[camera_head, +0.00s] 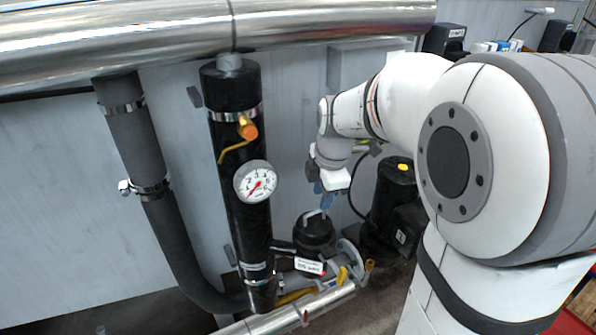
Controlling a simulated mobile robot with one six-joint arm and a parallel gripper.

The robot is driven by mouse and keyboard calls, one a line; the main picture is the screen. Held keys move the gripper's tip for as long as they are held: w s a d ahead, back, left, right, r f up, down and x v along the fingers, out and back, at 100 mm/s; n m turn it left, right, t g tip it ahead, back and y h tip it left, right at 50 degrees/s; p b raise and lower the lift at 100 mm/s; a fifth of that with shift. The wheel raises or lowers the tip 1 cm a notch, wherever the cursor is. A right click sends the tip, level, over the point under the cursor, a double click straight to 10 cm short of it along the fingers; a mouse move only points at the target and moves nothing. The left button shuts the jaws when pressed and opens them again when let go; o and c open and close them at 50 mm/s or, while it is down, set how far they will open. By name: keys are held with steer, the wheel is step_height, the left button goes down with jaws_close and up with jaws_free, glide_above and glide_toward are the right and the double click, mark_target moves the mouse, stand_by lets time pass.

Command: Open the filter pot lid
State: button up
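The filter pot (314,248) is a small black cylindrical pot at the lower middle, right of the tall black cylinder. Its dark lid (313,226) has a light grey handle (317,213) on top and looks seated on the pot. My gripper (325,199), with blue fingers under a white body, is just above the handle at the lid's upper right. The fingertips are small and partly overlap the handle, so I cannot tell whether they touch it or are open or shut.
A tall black cylinder (233,130) with a round gauge (255,181) and orange-tipped valve (247,129) stands left of the pot. A black pump-like unit (392,215) with a yellow cap is close on the right. Yellow-handled valves (342,276) and a silver pipe (315,305) lie below.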

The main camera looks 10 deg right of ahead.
mark_target(315, 212)
steer(key=w+f, duration=0.1)
steer(key=f, duration=0.1)
steer(key=w+f+n+p, duration=0.1)
steer(key=f, duration=0.2)
steer(key=w+f+n, duration=0.1)
steer(key=f, duration=0.1)
steer(key=shift+w+a+f, duration=0.2)
steer(key=shift+c, duration=0.5)
jaws_close()
